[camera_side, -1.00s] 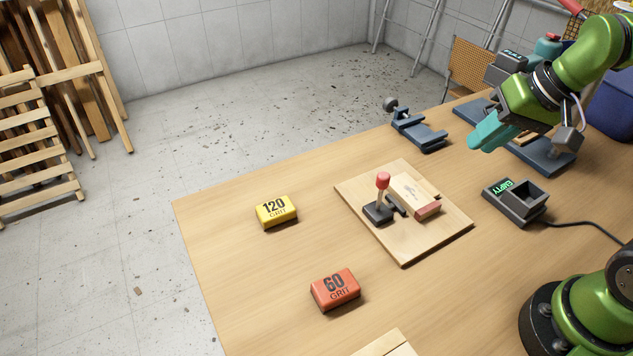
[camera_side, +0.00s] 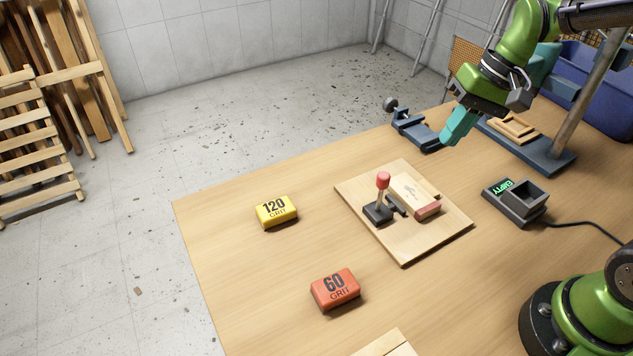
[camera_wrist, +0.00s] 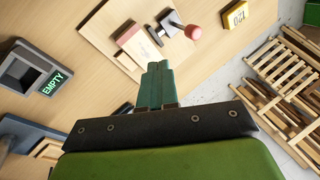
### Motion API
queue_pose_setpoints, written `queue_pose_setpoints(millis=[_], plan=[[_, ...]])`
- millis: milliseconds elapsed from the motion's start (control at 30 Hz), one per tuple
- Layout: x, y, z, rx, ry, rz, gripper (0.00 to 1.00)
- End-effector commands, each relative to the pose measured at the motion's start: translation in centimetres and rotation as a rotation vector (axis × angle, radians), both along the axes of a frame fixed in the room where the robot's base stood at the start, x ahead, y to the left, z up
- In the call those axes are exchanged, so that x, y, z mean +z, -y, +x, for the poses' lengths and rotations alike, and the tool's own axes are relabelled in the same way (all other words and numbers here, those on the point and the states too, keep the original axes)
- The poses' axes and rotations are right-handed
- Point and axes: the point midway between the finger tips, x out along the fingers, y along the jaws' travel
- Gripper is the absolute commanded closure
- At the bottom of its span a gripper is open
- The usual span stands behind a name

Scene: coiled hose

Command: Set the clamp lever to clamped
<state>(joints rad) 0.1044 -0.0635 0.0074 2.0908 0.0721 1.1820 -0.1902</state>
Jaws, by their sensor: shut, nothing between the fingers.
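The clamp lever (camera_side: 382,192) stands nearly upright on its dark base, with a red knob on top. It sits on a wooden board (camera_side: 404,256) on the table, beside a light wooden block with a pinkish end (camera_side: 427,209). In the wrist view the lever's red knob (camera_wrist: 194,32) shows beyond the fingertips, to the right, with the block (camera_wrist: 135,44) to its left. My gripper (camera_side: 450,143) has teal fingers pressed together, empty, in the air behind and to the right of the board. The fingers (camera_wrist: 157,66) also show shut in the wrist view.
A yellow 120 grit block (camera_side: 277,211) and a red 60 grit block (camera_side: 335,290) lie left and in front of the board. A grey holder marked EMPTY (camera_side: 516,203) stands at right. A blue-grey vise (camera_side: 417,130) lies behind.

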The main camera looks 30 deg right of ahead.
Motion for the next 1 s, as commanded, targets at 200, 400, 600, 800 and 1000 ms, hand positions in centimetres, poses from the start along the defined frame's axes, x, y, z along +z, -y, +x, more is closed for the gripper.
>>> queue_pose_setpoints(millis=[200,400,600,800,1000], plan=[[-3.7,-1.3,0.5,0.003,-0.008,0.001,1.0],[-7.8,-2.6,1.2,0.002,-0.008,0.001,1.0],[-8.9,-5.0,2.5,0.006,-0.001,0.0,1.0],[-9.0,-6.3,3.2,0.003,0.0,-0.001,1.0],[-9.0,-6.5,3.3,0.0,0.0,-0.001,1.0]])
